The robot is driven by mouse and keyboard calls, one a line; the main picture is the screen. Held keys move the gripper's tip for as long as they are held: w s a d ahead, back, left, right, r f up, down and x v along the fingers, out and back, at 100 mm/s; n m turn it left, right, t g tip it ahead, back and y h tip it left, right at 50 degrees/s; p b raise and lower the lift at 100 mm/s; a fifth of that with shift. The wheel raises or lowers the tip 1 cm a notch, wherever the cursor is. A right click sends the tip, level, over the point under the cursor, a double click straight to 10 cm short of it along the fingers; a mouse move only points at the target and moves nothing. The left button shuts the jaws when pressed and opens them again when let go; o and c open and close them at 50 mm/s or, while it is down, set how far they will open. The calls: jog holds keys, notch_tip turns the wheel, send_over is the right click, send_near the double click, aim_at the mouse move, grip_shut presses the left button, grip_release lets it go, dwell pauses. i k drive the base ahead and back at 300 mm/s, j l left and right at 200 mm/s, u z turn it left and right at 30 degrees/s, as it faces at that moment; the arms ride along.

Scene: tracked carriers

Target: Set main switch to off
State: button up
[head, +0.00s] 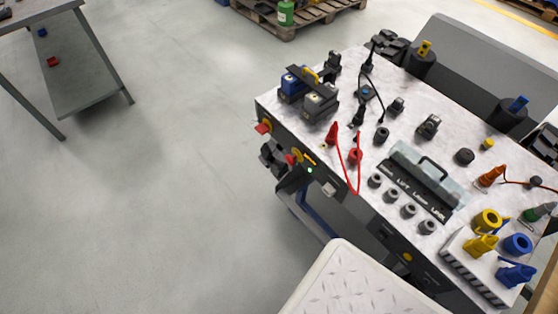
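The front panel (345,195) of a marble-topped bench shows two red-and-yellow controls in the head view. One red knob on yellow (263,127) sits near the bench's left corner. Another red handle on yellow (293,158) sits further right, beside a small lit green lamp (309,170). The frame shows no readable label, so I cannot tell which of them is the main switch or what position it is in. My gripper is not seen in this view.
Dark fittings (272,157) stick out from the panel between the two red controls. The bench top (405,115) is crowded with plugs, cables and sockets. A white textured surface (355,285) lies in front. The grey floor (170,205) to the left is clear; a metal table (75,85) stands beyond.

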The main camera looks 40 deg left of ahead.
aim_at(263, 128)
jog(key=k+j+u, duration=0.1)
jog(key=u, duration=0.25)
jog(key=j+u, duration=0.25)
jog(key=u, duration=0.15)
jog(key=k+j+u, duration=0.1)
jog(key=j+u, duration=0.25)
jog(key=l, duration=0.1)
